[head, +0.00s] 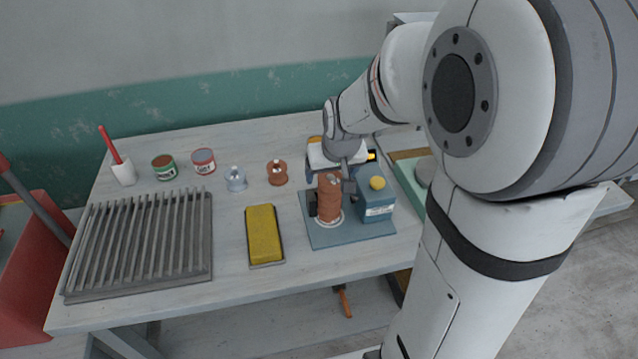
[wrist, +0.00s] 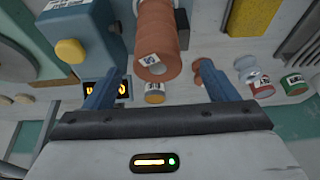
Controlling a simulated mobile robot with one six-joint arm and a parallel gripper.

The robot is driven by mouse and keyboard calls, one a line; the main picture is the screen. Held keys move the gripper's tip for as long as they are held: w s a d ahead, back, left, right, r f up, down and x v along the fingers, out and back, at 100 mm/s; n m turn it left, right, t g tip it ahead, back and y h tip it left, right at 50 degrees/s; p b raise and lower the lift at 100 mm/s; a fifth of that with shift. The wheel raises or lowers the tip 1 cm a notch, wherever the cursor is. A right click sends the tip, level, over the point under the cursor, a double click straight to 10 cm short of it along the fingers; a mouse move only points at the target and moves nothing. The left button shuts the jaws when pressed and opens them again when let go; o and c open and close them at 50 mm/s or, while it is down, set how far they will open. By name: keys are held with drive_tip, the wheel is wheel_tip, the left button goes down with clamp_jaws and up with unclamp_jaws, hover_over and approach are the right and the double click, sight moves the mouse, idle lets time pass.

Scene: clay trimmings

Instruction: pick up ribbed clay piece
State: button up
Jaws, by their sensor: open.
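The ribbed clay piece (head: 330,200) is a reddish-brown, ridged upright cylinder on a blue-grey base plate, with a pale ring around its foot. In the wrist view the clay piece (wrist: 158,40) points its near end, with a small white label, toward me. My gripper (head: 331,183) is at the upper part of the piece, reaching from behind it. In the wrist view its two blue fingers (wrist: 164,80) are spread wide, one on each side of the piece's near end, with gaps on both sides. I cannot tell how deep they reach along it.
A blue box (head: 377,206) with a yellow knob (head: 377,183) stands close to the right of the piece on the same base plate (head: 340,238). A yellow block (head: 262,235) and a slatted grey rack (head: 140,250) lie left. Spools and tins stand behind.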

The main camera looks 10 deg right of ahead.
sight(330, 182)
drive_tip(key=shift+p+x, duration=0.6)
drive_tip(key=shift+x, duration=2.15)
drive_tip(key=shift+d, duration=0.15)
drive_tip(key=shift+r, duration=0.1)
clamp_jaws()
